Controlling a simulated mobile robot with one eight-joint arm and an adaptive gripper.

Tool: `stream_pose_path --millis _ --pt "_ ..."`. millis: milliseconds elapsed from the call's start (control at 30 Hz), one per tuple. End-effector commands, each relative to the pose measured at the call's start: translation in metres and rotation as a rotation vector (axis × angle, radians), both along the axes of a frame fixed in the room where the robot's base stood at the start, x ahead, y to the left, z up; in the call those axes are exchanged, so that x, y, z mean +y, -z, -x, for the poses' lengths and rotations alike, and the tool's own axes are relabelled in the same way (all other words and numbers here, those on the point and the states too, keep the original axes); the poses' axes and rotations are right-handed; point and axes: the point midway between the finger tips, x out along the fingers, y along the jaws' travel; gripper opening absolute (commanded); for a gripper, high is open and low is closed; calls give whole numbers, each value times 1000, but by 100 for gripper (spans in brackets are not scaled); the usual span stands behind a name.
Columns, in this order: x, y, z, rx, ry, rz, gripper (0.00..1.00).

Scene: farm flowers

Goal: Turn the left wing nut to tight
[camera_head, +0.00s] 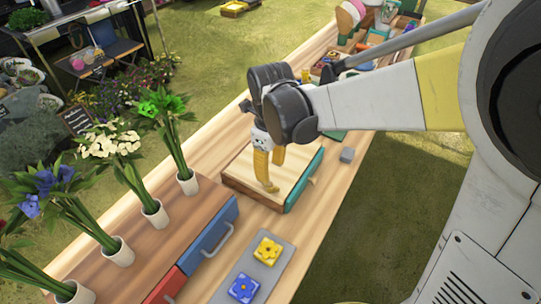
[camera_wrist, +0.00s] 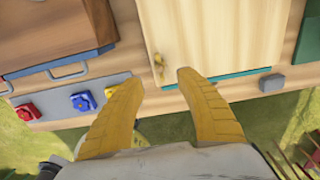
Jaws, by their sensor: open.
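A grey plate (camera_head: 256,276) at the lower middle of the head view carries a yellow knob-like piece (camera_head: 267,250) and a blue one (camera_head: 243,288). In the wrist view the plate (camera_wrist: 55,100) lies at the left, with a red winged piece (camera_wrist: 27,111) at its left and the blue piece (camera_wrist: 83,101) to its right. The yellow one (camera_wrist: 110,92) is at the plate's right end, near my left finger. My gripper (camera_head: 269,177) is open and empty, above a pale wooden box with a teal side (camera_head: 304,179). In the wrist view its yellow fingers (camera_wrist: 161,78) are spread apart.
A drawer unit with a blue front (camera_head: 212,235) stands beside the plate. Several potted flowers line the table's left side. A small brass-coloured piece (camera_wrist: 158,64) shows at the wooden box. A small grey block (camera_head: 347,155) lies right of the box.

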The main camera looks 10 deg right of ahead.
Motion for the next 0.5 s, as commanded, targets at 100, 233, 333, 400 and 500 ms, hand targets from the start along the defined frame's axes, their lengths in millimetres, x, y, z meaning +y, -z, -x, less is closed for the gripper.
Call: stream_pose_path --millis 100,233,333,400,500 --pt "0 -25 0 0 0 0 42" --pt "0 -45 0 0 0 0 42" --pt "0 -53 0 0 0 0 42" --pt "0 -55 0 0 0 0 42" --pt "0 -56 0 0 0 0 42"
